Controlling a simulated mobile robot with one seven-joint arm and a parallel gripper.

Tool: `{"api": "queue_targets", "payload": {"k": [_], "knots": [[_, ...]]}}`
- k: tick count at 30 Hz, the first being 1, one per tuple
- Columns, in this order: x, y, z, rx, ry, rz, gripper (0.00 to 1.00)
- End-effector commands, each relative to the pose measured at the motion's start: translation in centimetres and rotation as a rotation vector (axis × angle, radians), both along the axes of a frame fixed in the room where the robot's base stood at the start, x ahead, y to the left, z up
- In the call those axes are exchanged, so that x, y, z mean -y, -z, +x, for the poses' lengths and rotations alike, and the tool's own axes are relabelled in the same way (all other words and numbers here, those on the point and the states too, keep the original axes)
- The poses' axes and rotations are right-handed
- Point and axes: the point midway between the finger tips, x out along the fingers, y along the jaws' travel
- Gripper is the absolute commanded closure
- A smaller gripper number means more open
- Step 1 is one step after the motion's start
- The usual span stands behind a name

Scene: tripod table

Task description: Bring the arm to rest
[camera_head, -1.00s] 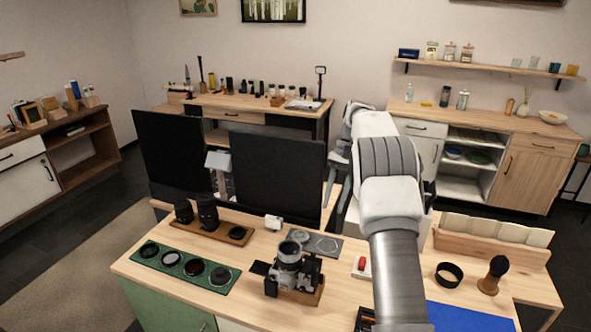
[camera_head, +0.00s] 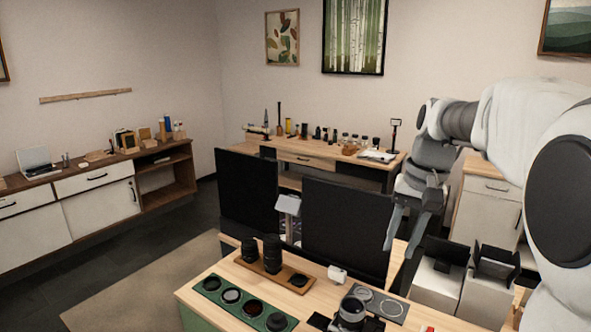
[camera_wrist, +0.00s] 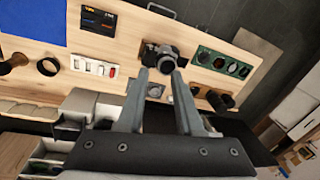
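The camera also shows at the bottom of the head view (camera_head: 350,311), partly cut off. My arm fills the right side of the head view.
A green tray of round filters (camera_head: 243,303) and a wooden lens board (camera_head: 262,272) lie on the table. Open boxes (camera_head: 490,270) stand below my arm. A workbench (camera_head: 325,160) is behind.

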Motion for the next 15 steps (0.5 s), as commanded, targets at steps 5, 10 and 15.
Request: {"api": "queue_targets", "payload": {"k": [5,10,15], "knots": [[-1.6,-1.3,-4.3,0.085,-0.054,-0.039,0.65],[-2.8,-1.5,-8.2,0.163,-0.106,-0.079,0.65],[-3.8,-0.9,-12.1,0.242,-0.161,-0.12,0.65]]}}
